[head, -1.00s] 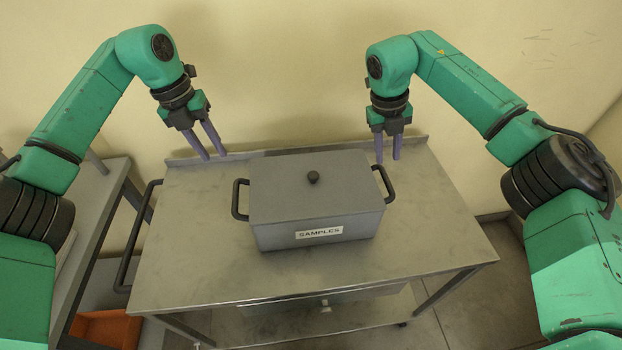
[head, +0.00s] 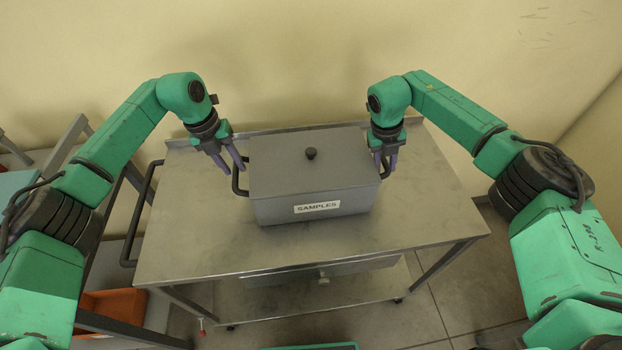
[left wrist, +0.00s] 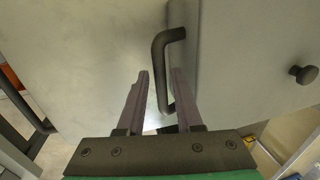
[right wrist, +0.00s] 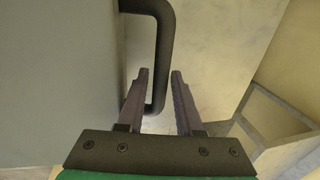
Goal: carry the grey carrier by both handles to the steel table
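The grey lidded carrier (head: 310,180), labelled SAMPLES, sits on a steel-topped cart (head: 200,240) with a push handle. Its left handle (head: 236,183) also shows in the left wrist view (left wrist: 158,75). My left gripper (head: 235,167) is open, with the handle bar between its spread fingers. The carrier's right handle (right wrist: 162,50) is mostly hidden by my right gripper in the head view. My right gripper (head: 384,170) is open, its fingers on either side of that handle bar. Gaps show beside both bars. I cannot tell which surface the task calls the steel table.
The cart's push handle (head: 137,225) sticks out at its left end. An orange bin (head: 112,305) sits low at the left, near grey framing. A wall stands behind the cart. Bare cart top lies around the carrier, and open floor (head: 460,285) shows at the right.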

